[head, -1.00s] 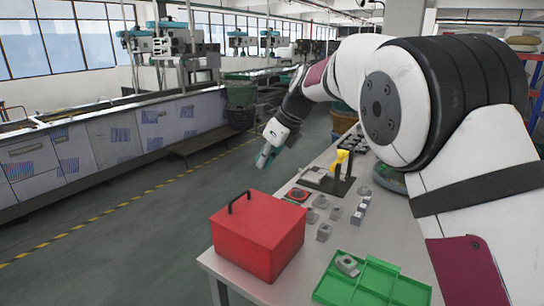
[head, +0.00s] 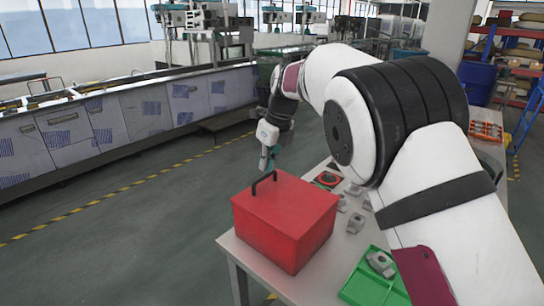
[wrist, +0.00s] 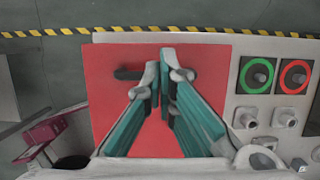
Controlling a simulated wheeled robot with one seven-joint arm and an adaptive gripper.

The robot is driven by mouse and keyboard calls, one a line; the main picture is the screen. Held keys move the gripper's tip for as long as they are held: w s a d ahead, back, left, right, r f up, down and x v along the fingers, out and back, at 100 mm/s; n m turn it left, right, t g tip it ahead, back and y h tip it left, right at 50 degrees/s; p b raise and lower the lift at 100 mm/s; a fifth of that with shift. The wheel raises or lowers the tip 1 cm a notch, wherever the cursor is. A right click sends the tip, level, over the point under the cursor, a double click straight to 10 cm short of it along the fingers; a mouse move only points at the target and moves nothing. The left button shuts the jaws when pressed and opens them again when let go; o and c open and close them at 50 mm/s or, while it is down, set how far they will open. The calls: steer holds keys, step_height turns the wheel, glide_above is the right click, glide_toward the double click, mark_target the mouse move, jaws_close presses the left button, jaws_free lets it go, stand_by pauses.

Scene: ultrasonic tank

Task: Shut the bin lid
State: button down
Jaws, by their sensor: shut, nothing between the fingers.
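The red bin (head: 285,232) stands at the near left corner of the table. Its red lid (head: 298,195) lies flat across the top, and I see no gap under it. A black handle (head: 264,181) rises at the lid's left side. My gripper (head: 268,166) points down just behind the handle; I cannot tell whether it touches. In the wrist view the fingers of my gripper (wrist: 164,68) are together over the red lid (wrist: 112,95), with nothing held. The handle (wrist: 130,73) shows partly behind the fingertips.
A green tray (head: 372,290) holding a grey part sits right of the bin. Several small metal parts (head: 355,222) lie on the table (head: 330,262). Green and red rings (wrist: 256,76) lie right of the bin in the wrist view. Floor left of the table is clear.

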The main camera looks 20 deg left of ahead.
steer(key=shift+a+f, duration=0.25)
steer(key=shift+f, duration=0.5)
